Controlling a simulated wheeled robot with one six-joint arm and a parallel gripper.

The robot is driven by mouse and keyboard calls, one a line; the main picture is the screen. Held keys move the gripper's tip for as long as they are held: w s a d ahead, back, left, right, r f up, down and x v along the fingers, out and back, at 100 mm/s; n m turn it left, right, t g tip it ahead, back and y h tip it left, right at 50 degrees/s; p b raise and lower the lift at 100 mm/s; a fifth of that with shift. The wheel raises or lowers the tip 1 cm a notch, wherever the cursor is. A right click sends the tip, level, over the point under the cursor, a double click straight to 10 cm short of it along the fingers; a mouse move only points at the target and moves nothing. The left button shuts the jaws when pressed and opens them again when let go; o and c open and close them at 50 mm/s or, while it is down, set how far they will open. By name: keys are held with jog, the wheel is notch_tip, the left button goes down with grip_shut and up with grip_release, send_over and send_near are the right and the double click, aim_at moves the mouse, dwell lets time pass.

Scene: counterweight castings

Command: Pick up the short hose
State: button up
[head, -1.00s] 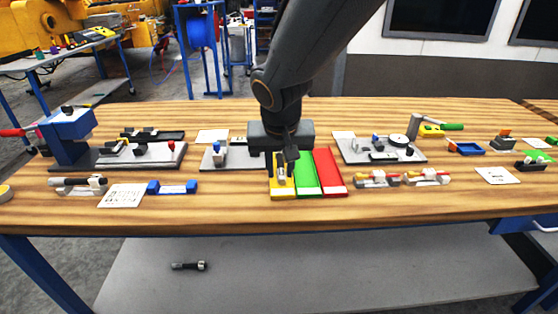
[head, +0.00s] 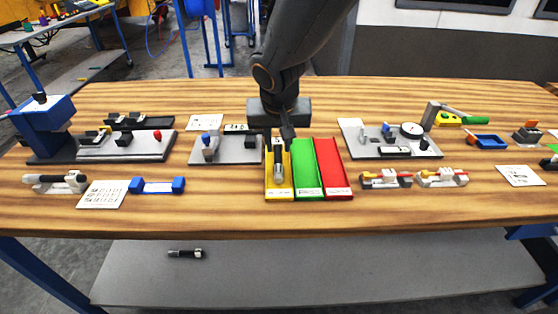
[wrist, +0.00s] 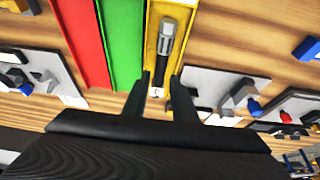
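A short black hose-like piece with a grey metal end (head: 278,170) lies lengthwise in the yellow tray (head: 270,193). In the wrist view its grey end (wrist: 168,38) points away from my gripper, and its dark body runs toward my fingers. My gripper (wrist: 160,80) is open, its two fingers apart on either side of the line of the piece. I cannot tell whether they touch it. In the head view my gripper (head: 279,140) is over the back part of the yellow tray. A similar dark piece with a metal end (head: 186,253) lies on the lower shelf.
A green tray (head: 306,165) and a red tray (head: 331,165) adjoin the yellow one. Grey fixture plates stand left (head: 226,150) and right (head: 390,140). A blue block (head: 157,186) and small clamps (head: 386,179) lie nearer the front. Bare wood shows along the front edge.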

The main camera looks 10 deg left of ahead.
aim_at(278, 154)
jog(key=shift+p+x, duration=0.5)
jog(key=shift+x, duration=1.85)
grip_shut()
jog(key=shift+r, duration=0.15)
notch_tip(278, 154, up, 10)
jog(key=b, duration=0.1)
